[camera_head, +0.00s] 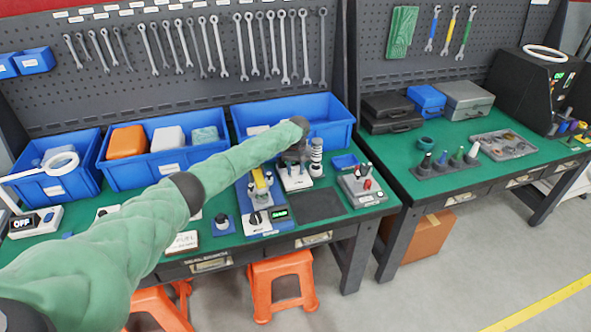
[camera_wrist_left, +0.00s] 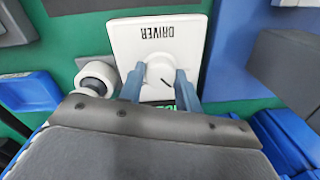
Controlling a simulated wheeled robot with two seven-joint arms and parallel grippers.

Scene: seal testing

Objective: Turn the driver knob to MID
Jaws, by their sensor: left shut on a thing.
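The white driver box (camera_head: 295,182) stands on the green mat of the left bench. In the left wrist view the driver box (camera_wrist_left: 187,42) shows its DRIVER label upside down. Its round white knob (camera_wrist_left: 160,70) carries a short dark pointer line slanting to the picture's lower right. My left gripper (camera_wrist_left: 160,80) has its two blue-grey fingers on either side of the knob, shut on it. In the head view my left gripper (camera_head: 296,155) is over the box and hides the knob. No MID mark can be read. My right gripper is in neither view.
A white cylinder (camera_wrist_left: 97,78) stands close beside the driver box in the wrist view. In the head view a striped post (camera_head: 316,157) is right of my gripper, a blue bin (camera_head: 335,128) behind it, and a blue unit with a green display (camera_head: 280,214) in front.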

